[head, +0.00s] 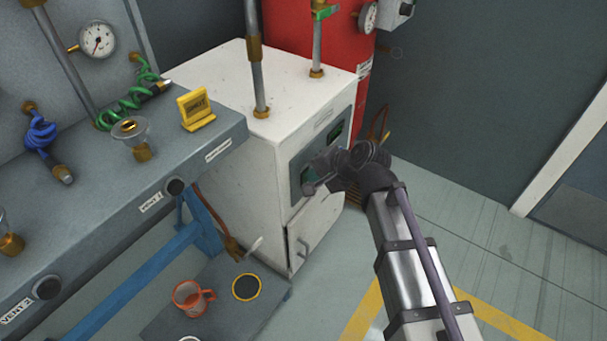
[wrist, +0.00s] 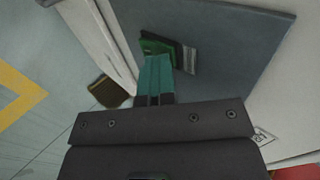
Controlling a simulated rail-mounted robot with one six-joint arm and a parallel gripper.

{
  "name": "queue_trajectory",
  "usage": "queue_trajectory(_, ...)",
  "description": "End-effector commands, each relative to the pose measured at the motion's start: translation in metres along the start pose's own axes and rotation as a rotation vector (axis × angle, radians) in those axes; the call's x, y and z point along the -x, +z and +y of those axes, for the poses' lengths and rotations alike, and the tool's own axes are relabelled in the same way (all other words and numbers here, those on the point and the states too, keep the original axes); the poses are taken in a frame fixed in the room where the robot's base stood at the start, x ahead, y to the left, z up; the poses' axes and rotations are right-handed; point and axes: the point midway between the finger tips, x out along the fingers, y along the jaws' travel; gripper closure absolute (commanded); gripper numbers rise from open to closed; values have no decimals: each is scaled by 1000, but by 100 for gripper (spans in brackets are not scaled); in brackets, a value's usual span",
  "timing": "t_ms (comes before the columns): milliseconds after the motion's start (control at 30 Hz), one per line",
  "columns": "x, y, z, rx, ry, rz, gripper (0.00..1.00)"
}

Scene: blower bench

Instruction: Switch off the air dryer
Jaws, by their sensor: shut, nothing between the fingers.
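The air dryer (head: 240,90) is a white cabinet with pipes rising from its top. A grey control panel (head: 298,168) is on its front face and fills much of the wrist view (wrist: 235,55). My gripper (head: 310,178) is at the lower part of this panel. In the wrist view, its teal fingers (wrist: 158,62) are shut with nothing between them. Their tips overlap a green switch (wrist: 150,46) beside a small dark-and-light label. I cannot tell whether they touch it. The gripper hides part of the switch, and its position is unclear.
A grey bench (head: 110,205) with fittings and a yellow sign (head: 195,110) stands left of the dryer. A red tank (head: 290,30) stands behind. The floor on the right (head: 500,250) is clear.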

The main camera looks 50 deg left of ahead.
Motion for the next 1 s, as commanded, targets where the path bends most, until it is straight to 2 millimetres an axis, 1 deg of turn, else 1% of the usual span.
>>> queue_trajectory(33,-2,3,-1,0,-5,-7,100)
queue_trajectory(167,-3,4,-2,2,-5,-9,100)
queue_trajectory(533,9,4,-14,2,-6,-8,100)
queue_trajectory(867,9,4,-12,2,-5,-7,100)
queue_trajectory(1000,18,4,-6,1,-5,-5,100)
